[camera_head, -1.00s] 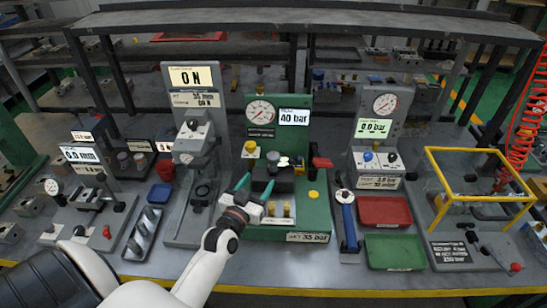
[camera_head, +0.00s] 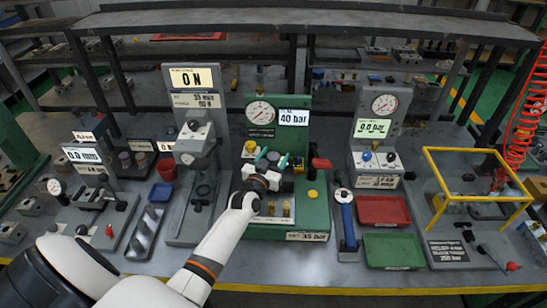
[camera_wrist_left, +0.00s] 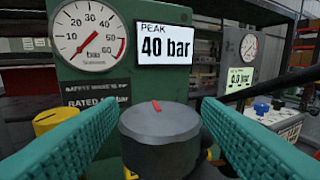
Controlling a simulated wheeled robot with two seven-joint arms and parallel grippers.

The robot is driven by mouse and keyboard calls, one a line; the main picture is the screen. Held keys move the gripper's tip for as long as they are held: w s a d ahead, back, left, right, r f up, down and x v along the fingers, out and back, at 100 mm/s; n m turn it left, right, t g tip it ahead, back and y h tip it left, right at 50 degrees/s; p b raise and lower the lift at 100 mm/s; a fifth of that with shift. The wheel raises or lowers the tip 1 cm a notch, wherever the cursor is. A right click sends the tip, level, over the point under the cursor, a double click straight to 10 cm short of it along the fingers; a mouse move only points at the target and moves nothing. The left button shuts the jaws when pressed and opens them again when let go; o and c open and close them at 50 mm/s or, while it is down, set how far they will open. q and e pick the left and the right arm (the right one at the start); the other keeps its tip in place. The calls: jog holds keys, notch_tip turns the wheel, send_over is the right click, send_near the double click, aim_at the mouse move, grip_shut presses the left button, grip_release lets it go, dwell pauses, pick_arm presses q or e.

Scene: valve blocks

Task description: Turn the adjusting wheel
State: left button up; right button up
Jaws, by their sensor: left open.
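The adjusting wheel (camera_wrist_left: 160,122), a dark grey round knob with a red mark on top, stands upright in the wrist view. It is on the green test stand (camera_head: 262,102), and in the head view my gripper largely hides it. My left gripper (camera_head: 273,157) is open at the wheel. In the wrist view its teal fingers lie on either side of the wheel. A gap shows at the left finger; I cannot tell whether the right finger touches. A dial gauge (camera_wrist_left: 88,32) and a display (camera_wrist_left: 164,42) reading "PEAK 40 bar" are behind the wheel. My right gripper is not in view.
A yellow knob (camera_wrist_left: 53,118) is left of the wheel. A red handle (camera_head: 320,163) is to its right on the stand. Grey press stand (camera_head: 200,205) is left; blue-handled tool (camera_head: 346,220), red tray (camera_head: 384,222) and green tray (camera_head: 394,265) are right.

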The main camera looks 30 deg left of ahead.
pick_arm(q)
jog(key=c, duration=1)
jog(key=shift+r+n+y+p, duration=0.3)
jog(key=shift+p, duration=0.3)
jog(key=shift+y+p, duration=0.3)
jog(key=shift+p, duration=0.05)
jog(key=shift+f+n+g+y+p, duration=0.2)
jog(key=shift+n+g+y+p, duration=0.1)
jog(key=shift+n+y, duration=0.1)
jog(key=o, duration=1)
jog(key=shift+f, duration=0.1)
jog(key=shift+s, duration=0.15)
